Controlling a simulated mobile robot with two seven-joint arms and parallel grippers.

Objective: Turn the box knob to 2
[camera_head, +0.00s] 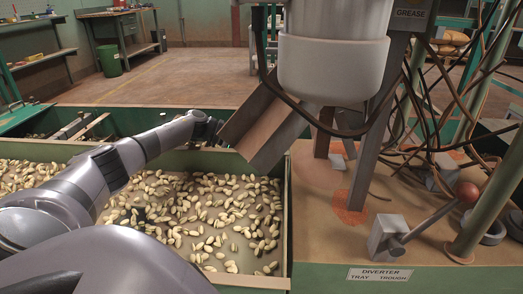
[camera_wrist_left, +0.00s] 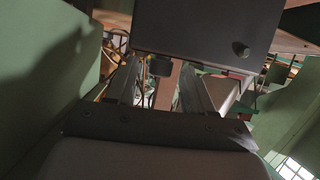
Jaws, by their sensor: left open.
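In the left wrist view a dark grey box (camera_wrist_left: 200,28) fills the upper middle, just beyond my left gripper. A small round dark spot (camera_wrist_left: 240,48) sits on its face; I cannot tell whether it is a knob or a hole. A small dark block (camera_wrist_left: 160,66) shows at the box's lower edge, between the fingers as seen. I cannot tell whether it is the box knob, and no numbers are readable. My left gripper (camera_wrist_left: 160,84) is open, its two fingers apart. In the head view my left gripper (camera_head: 212,128) is small, beside the slanted chute, and no knob is visible there.
A trough of nuts (camera_head: 284,225) lies under my left arm. A slanted metal chute (camera_head: 265,125) hangs under the white hopper (camera_head: 332,68).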

